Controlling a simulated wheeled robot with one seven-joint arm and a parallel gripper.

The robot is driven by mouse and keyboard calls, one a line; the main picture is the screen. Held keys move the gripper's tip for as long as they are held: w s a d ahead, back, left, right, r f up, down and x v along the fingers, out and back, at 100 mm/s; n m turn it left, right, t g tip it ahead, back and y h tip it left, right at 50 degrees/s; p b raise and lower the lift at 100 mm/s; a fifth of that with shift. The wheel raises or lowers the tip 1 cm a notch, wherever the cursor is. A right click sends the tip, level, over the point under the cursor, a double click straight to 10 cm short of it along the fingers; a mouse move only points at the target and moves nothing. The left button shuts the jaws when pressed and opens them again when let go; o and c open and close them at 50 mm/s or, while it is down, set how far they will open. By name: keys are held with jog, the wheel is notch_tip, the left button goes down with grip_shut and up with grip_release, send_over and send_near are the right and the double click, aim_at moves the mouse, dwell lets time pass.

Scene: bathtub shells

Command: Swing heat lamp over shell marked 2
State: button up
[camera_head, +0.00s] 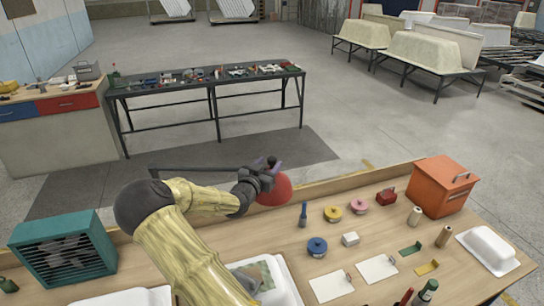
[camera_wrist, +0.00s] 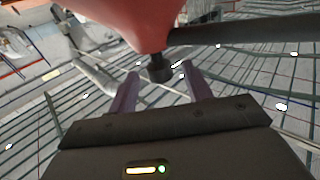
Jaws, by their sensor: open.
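The heat lamp has a red dome (camera_head: 276,190) on a dark swing arm (camera_head: 195,169), over the far side of the bench. My gripper (camera_head: 268,165) is at the lamp, its purple fingers beside the dome. In the wrist view the red dome (camera_wrist: 125,20) fills the top. A dark knob (camera_wrist: 159,68) lies between the open fingers of my gripper (camera_wrist: 160,76); I cannot tell whether they touch it. White shells lie on the bench: one with a green patch (camera_head: 286,284), partly behind my arm, one at the front left (camera_head: 130,298), one at the right (camera_head: 490,246). No number is readable.
The wooden bench (camera_head: 330,205) carries a teal fan heater (camera_head: 62,246), an orange box (camera_head: 440,186), a blue tin (camera_head: 317,247), yellow and pink rolls, white sheets (camera_head: 376,268) and small bottles. A dark tool table (camera_head: 210,88) stands behind, across open floor.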

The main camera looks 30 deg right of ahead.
jog(key=shift+p+x, duration=0.4)
jog(key=shift+x, duration=1.1)
grip_shut()
jog(key=shift+s+a, duration=0.1)
jog(key=shift+s, duration=0.05)
